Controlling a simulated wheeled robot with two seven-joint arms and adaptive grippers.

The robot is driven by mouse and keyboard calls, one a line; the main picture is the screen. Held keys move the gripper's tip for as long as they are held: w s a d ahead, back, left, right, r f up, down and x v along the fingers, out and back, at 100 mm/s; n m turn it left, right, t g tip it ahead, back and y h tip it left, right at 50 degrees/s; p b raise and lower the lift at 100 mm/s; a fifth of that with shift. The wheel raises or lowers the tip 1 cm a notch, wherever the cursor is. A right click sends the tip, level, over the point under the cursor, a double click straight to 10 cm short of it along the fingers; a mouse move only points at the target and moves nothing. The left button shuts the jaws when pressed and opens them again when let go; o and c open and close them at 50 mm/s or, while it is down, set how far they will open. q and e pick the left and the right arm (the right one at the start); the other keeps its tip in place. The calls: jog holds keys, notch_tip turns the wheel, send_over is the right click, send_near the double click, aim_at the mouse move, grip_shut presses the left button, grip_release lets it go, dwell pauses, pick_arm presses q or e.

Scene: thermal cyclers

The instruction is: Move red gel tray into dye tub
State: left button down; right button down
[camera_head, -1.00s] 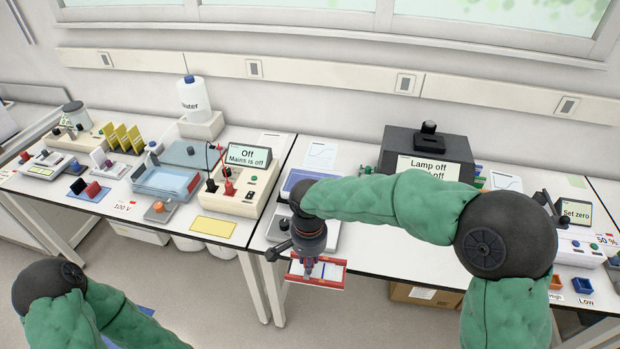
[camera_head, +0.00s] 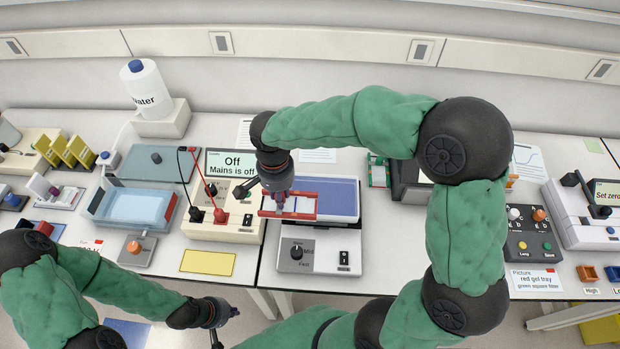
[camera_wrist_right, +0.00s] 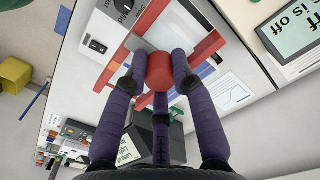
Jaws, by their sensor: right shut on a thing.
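The red gel tray (camera_head: 301,215) is a red frame with a pale middle, held up above the bench in the head view. My right gripper (camera_head: 281,205) is shut on it from above. In the right wrist view, the fingers (camera_wrist_right: 158,72) close around a red knob-like handle over the tray's red rails (camera_wrist_right: 207,48). A pale blue, open, clear-walled tub (camera_head: 135,207), which looks like the dye tub, stands left of the tray. My left gripper (camera_head: 222,325) is low at the bottom, apart from everything; its finger opening is unclear.
The power supply (camera_head: 219,228), reading "Off", with black and red leads, stands between tray and tub. A grey device with a knob (camera_head: 297,252) and a blue-topped unit (camera_head: 338,195) are near the tray. An orange-knobbed box (camera_head: 136,250) sits before the tub; a water bottle (camera_head: 145,87) behind.

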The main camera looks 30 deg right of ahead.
jog(key=shift+w+d, duration=0.15)
jog(key=shift+w, duration=0.15)
jog(key=w+d+f, duration=0.1)
jog(key=d+f, duration=0.2)
jog(key=d, duration=0.1)
jog(key=w+d+f, duration=0.1)
jog(key=d+f, duration=0.2)
jog(key=d, duration=0.1)
jog(key=w+d+f+p, duration=0.1)
jog(key=d+f, duration=0.2)
jog(key=d, duration=0.1)
jog(key=shift+w+d+f, duration=0.25)
jog(key=shift+w+d, duration=0.1)
jog(key=shift+w, duration=0.05)
jog(key=f, duration=0.3)
jog(key=shift+w+d+f, duration=0.1)
jog(key=shift+d+f, duration=0.1)
jog(key=shift+f, duration=0.05)
